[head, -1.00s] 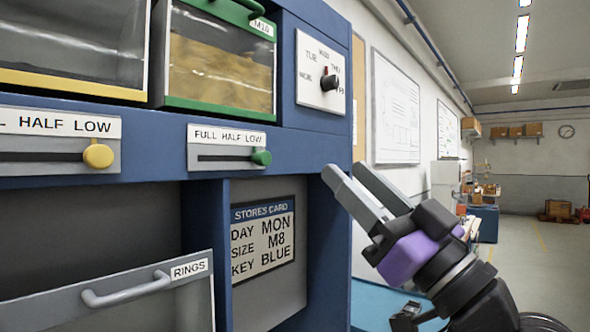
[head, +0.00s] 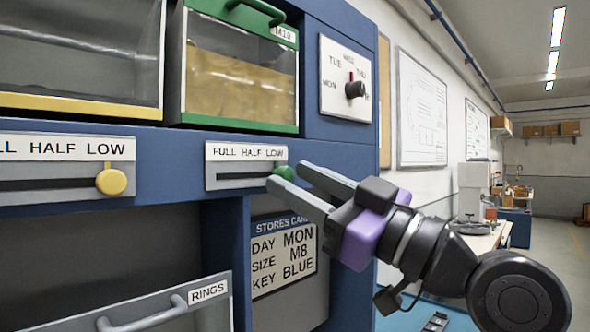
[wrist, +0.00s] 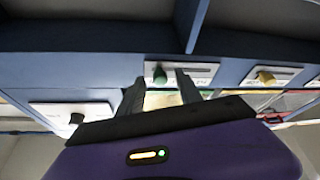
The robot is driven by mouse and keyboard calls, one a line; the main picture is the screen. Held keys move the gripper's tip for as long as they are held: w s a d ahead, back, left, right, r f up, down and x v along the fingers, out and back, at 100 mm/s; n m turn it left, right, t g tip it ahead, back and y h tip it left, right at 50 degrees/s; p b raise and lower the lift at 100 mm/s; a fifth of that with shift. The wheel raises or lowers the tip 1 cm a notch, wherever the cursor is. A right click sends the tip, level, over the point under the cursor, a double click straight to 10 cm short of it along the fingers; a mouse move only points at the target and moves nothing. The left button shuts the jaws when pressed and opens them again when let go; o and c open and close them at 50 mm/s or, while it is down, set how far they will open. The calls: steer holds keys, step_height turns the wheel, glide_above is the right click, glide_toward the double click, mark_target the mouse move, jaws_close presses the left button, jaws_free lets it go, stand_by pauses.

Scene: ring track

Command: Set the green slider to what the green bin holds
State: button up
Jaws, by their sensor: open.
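The green slider's knob (head: 284,171) is at the right end of its slot, under LOW on the FULL HALF LOW label (head: 247,152). Above it, the green bin (head: 240,122) has a clear front and holds tan material up to roughly two thirds of its height. My gripper (head: 293,177) is open and empty, its fingertips at the knob and partly covering it. In the wrist view the knob (wrist: 159,76) shows between the two fingers (wrist: 159,82); I cannot tell whether they touch it.
A yellow slider knob (head: 111,180) is at LOW under a yellow-edged bin (head: 80,106) at left. A day dial (head: 355,89) is on the upper right panel. A stores card (head: 284,255) hangs below. A RINGS drawer (head: 205,308) is at lower left.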

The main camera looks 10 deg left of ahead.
steer(key=shift+w+a+r, duration=0.2)
steer(key=shift+w+a, duration=0.05)
steer(key=shift+a, duration=0.2)
jaws_close()
stand_by(1.2)
